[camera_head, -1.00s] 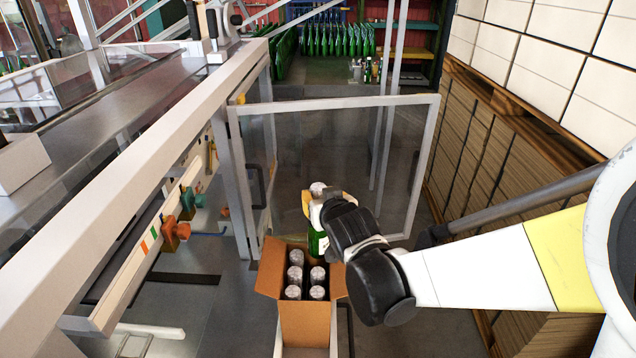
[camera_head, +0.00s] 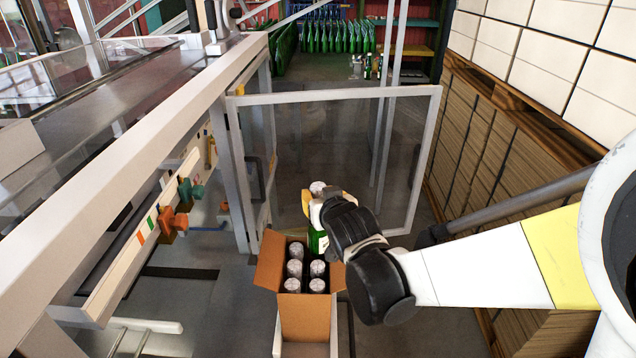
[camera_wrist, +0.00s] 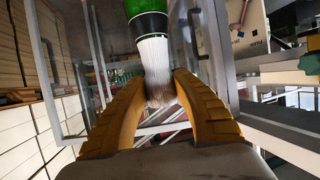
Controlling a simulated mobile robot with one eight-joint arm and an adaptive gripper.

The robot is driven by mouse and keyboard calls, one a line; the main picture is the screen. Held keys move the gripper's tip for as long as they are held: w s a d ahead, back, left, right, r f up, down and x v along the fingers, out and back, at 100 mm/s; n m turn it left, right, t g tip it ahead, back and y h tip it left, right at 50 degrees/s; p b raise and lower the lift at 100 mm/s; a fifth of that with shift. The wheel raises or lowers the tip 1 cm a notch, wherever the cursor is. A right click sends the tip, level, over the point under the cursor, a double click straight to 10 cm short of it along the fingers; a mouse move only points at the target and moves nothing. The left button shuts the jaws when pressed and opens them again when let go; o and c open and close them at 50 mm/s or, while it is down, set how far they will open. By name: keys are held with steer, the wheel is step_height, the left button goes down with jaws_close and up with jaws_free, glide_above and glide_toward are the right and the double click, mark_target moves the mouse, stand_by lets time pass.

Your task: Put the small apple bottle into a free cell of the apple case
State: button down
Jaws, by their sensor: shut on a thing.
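The small apple bottle (camera_head: 318,242) is green with a silver foil top. My gripper (camera_head: 318,206) is shut on its foil neck, and the bottle hangs about upright over the back right of the case. In the wrist view the yellow fingers (camera_wrist: 158,92) close on the foil neck (camera_wrist: 154,58) from both sides. The apple case (camera_head: 305,317) is an open cardboard box with flaps spread, holding several foil-topped bottles (camera_head: 293,268). The back right cell lies behind or under the held bottle. I cannot tell whether the bottle's base is inside it.
A framed clear panel (camera_head: 335,92) stands just behind the case. A machine with a long metal rail (camera_head: 130,120) runs along the left. Stacked cardboard (camera_head: 480,150) fills the right side. Green bottles (camera_head: 338,38) stand far back.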

mark_target(321, 238)
steer(key=shift+f+b, duration=5.75)
steer(key=shift+f, duration=0.65)
steer(key=c, duration=1)
jaws_free()
steer(key=shift+s, duration=0.1)
steer(key=v, duration=1.2)
